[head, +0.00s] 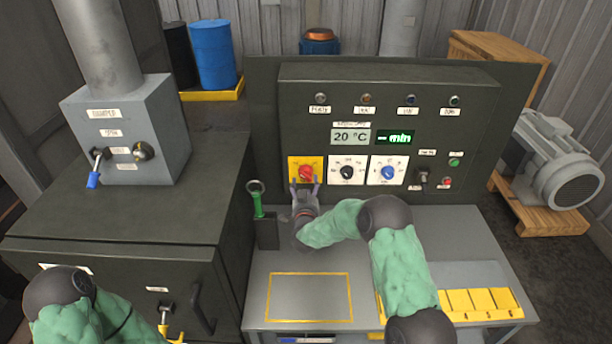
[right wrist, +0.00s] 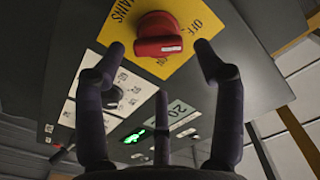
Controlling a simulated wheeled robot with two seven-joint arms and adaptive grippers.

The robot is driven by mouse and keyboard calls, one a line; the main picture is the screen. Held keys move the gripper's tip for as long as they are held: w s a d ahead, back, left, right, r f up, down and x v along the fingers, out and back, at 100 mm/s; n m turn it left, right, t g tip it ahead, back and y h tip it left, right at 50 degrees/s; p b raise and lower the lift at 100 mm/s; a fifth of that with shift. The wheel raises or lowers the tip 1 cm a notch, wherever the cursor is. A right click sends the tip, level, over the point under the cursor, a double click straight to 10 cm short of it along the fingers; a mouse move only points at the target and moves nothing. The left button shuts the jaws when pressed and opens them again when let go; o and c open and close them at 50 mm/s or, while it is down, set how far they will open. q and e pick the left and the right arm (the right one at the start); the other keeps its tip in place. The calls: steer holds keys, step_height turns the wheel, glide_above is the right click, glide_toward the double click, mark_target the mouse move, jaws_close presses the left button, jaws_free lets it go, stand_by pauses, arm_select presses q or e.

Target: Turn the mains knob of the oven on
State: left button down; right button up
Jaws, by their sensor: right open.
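The mains knob (head: 306,173) is red and sits on a yellow plate (head: 293,161) at the left of the oven's control panel (head: 300,120). In the right wrist view the red knob (right wrist: 158,36) is at the top, on the yellow plate (right wrist: 195,72) marked OFF and MAINS. My right gripper (head: 305,187) is just in front of the knob, and in the wrist view its open fingers (right wrist: 160,50) stand on either side of and below the knob, with nothing between them. My left arm shows at the lower left; its gripper cannot be made out clearly.
A black-marked dial (head: 347,171) and a blue dial (head: 388,173) are right of the knob. A display reads 20 °C (head: 350,136). A green-handled tool (head: 257,204) stands in a holder below left. The bench (head: 400,275) has a yellow-outlined clear area.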

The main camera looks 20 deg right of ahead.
mark_target(306, 178)
steer(key=shift+p+x, duration=0.35)
steer(key=shift+x, duration=2.35)
